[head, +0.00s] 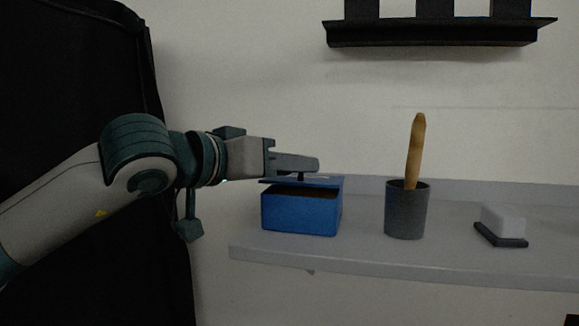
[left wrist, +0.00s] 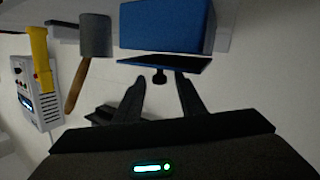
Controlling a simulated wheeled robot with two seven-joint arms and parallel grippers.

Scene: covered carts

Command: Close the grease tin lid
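The grease tin is a blue box (head: 300,214) on the grey shelf; it also shows in the left wrist view (left wrist: 165,27). Its thin blue lid (head: 332,183) sits ajar, with a dark gap between lid and box. In the left wrist view the lid (left wrist: 190,64) appears edge-on, with a small dark knob (left wrist: 160,76). My left gripper (head: 312,165) is just above the lid, reaching in from the left. Its fingers (left wrist: 160,82) are apart, with the knob near and between their tips; contact cannot be told. My right gripper is not in view.
A grey cup (head: 407,215) with a wooden handle (head: 416,150) stands right of the tin. A white block on a dark base (head: 503,225) lies further right. A black wall shelf (head: 440,34) hangs above. A device with dials (left wrist: 38,95) shows in the wrist view.

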